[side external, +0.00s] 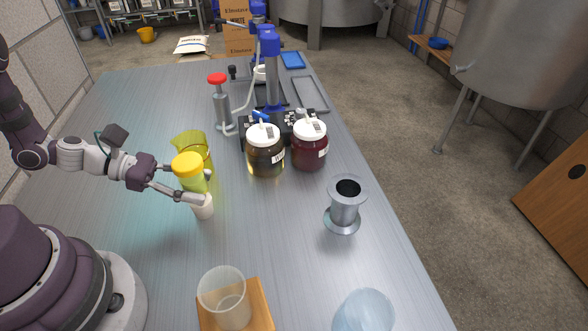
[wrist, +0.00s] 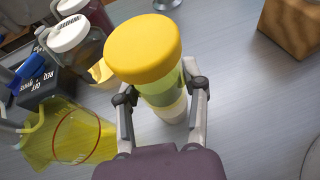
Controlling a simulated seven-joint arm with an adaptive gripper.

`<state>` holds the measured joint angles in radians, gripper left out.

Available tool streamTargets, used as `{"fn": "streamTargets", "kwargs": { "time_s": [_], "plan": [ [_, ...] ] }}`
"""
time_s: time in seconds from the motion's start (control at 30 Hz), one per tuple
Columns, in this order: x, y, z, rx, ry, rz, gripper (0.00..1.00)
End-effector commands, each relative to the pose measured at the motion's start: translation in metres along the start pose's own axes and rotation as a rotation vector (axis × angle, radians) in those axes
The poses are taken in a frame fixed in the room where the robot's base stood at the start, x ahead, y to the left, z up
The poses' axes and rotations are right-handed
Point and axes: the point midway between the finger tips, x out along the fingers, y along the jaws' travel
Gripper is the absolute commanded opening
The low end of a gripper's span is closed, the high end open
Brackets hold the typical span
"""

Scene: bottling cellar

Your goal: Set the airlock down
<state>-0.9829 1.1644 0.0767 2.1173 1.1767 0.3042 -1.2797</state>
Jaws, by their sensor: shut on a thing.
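The airlock (side external: 188,166) has a yellow cap, a see-through yellow-green body and a white lower end. My gripper (side external: 190,196) is shut on its body, with one finger on each side. In the wrist view the airlock's yellow cap (wrist: 142,48) faces the camera, between and beyond the fingers of my gripper (wrist: 162,92). The airlock is roughly upright over the left part of the metal table (side external: 150,270). Its white end is at or just above the tabletop; I cannot tell whether it touches.
A see-through yellow jug (side external: 192,141) stands close behind the airlock. Two white-lidded jars (side external: 265,160) (side external: 310,153) stand to the right. A metal flanged piece (side external: 344,207) stands further right. A clear cup (side external: 224,290) is on a wooden block (side external: 262,310) in front. The table between these is bare.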

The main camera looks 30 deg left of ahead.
Motion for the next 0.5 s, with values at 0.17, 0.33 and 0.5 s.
{"fn": "streamTargets", "kwargs": {
  "time_s": [0.17,0.33,0.5],
  "plan": [
    [0.000,0.000,0.000,0.000,0.000,0.000,0.06],
    [-0.001,0.000,0.003,0.001,0.000,0.001,0.05],
    [-0.010,0.001,0.024,0.005,0.001,0.002,0.05]
  ]
}}
